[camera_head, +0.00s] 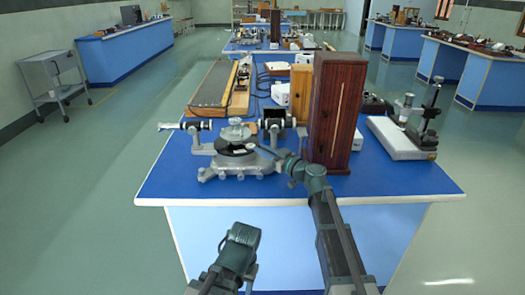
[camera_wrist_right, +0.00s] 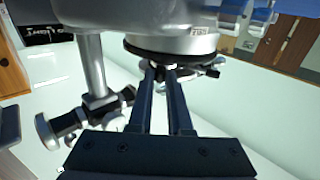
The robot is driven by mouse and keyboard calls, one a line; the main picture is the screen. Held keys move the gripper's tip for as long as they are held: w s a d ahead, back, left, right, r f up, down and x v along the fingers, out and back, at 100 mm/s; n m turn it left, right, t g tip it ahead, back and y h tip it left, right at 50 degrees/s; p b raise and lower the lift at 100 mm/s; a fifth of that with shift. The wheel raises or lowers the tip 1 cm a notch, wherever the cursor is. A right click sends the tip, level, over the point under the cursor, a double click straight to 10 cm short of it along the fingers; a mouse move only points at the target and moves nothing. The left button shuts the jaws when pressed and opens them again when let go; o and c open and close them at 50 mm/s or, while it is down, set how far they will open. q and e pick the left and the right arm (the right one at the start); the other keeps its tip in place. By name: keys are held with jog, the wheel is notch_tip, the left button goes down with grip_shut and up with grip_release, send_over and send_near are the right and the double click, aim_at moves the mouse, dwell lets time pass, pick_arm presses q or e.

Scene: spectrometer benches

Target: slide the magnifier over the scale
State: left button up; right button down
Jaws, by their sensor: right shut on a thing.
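A grey spectrometer (camera_head: 238,160) with black-ended tubes stands at the near left of the blue bench. Its round scale plate (camera_head: 236,148) shows in the right wrist view (camera_wrist_right: 172,45) as a pale rim with a dark edge. My right gripper (camera_head: 264,150) reaches the spectrometer's right side. In the right wrist view its two fingers (camera_wrist_right: 164,78) are shut on a small dark part just under the rim, seemingly the magnifier (camera_wrist_right: 163,71), which is mostly hidden. My left gripper (camera_head: 240,236) hangs in front of the bench, away from the spectrometer; its fingers are not clear.
A tall dark wooden case (camera_head: 336,115) stands right of the spectrometer, close to my right arm. A microscope on a white base (camera_head: 397,140) is further right. A long wooden board (camera_head: 213,85) lies behind. The bench's front strip (camera_head: 200,192) is clear.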

dwell(0.8)
jog(key=shift+s+a+m+t+h, duration=0.7)
jog(key=shift+s+m+t+h, duration=0.1)
jog(key=shift+s+h, duration=0.2)
jog(key=s+a+m+h, duration=0.1)
jog(key=s+a, duration=0.1)
jog(key=a, duration=0.3)
jog(key=shift+s+a+t, duration=0.35)
jog(key=shift+t, duration=0.05)
jog(key=shift+a, duration=0.1)
jog(key=c, duration=0.8)
grip_release()
jog(key=shift+a, duration=0.25)
jog(key=shift+c, duration=0.2)
